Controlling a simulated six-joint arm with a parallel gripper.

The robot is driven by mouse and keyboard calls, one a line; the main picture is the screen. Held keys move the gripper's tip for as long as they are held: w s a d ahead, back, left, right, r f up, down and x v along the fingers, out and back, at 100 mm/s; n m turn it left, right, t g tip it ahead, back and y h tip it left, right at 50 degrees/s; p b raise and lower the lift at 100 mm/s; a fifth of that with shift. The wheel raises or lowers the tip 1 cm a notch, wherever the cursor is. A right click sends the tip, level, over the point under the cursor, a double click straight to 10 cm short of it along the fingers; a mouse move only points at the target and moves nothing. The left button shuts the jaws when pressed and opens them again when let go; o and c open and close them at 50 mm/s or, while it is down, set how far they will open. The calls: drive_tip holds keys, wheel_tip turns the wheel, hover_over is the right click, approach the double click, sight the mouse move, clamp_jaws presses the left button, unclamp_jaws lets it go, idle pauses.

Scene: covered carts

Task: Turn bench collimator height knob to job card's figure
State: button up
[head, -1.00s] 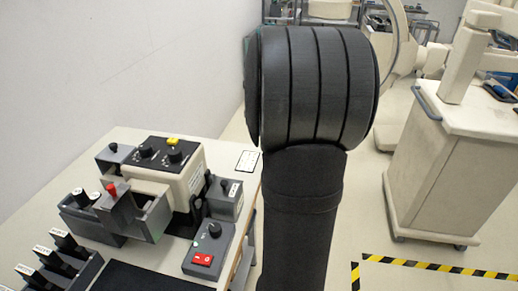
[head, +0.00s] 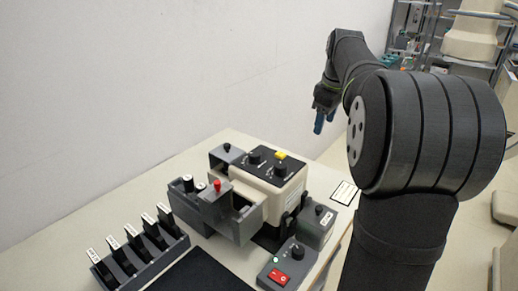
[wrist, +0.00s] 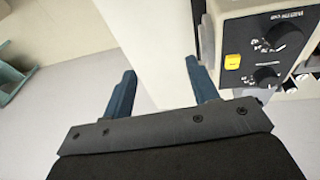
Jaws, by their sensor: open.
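The collimator (head: 272,192) is a cream box with a black panel on the bench. The panel bears two black knobs, a left one (head: 254,156) and a right one (head: 279,171), beside a yellow button (head: 281,155). In the wrist view, one knob (wrist: 280,36) is at the upper right and the other (wrist: 267,77) below it; their lettering is too small to read. A white card (head: 344,193) lies on the bench right of the collimator; its figure is unreadable. My gripper (head: 325,121), with blue fingers, is open and empty, beyond the collimator and apart from it.
The bench (head: 205,150) also holds a rack (head: 137,252) of several black-handled items, grey boxes with knobs, and a control box (head: 287,262) with a red switch (head: 279,277). A pale wall (head: 150,80) runs behind. The bench's far left part is clear.

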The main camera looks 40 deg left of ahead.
drive_tip(key=s+a+r+g, duration=0.1)
drive_tip(key=s+a+r, duration=0.4)
drive_tip(key=s+a, duration=0.2)
wheel_tip(320, 180, up, 6)
drive_tip(key=m+h, duration=0.2)
hover_over(255, 154)
drive_tip(key=shift+g, duration=0.4)
wheel_tip(255, 154, down, 18)
drive_tip(key=shift+a+r, duration=0.1)
drive_tip(key=shift+r, duration=0.1)
drive_tip(key=c, duration=1)
drive_tip(key=shift+m, duration=2.3)
drive_tip(key=o, duration=1)
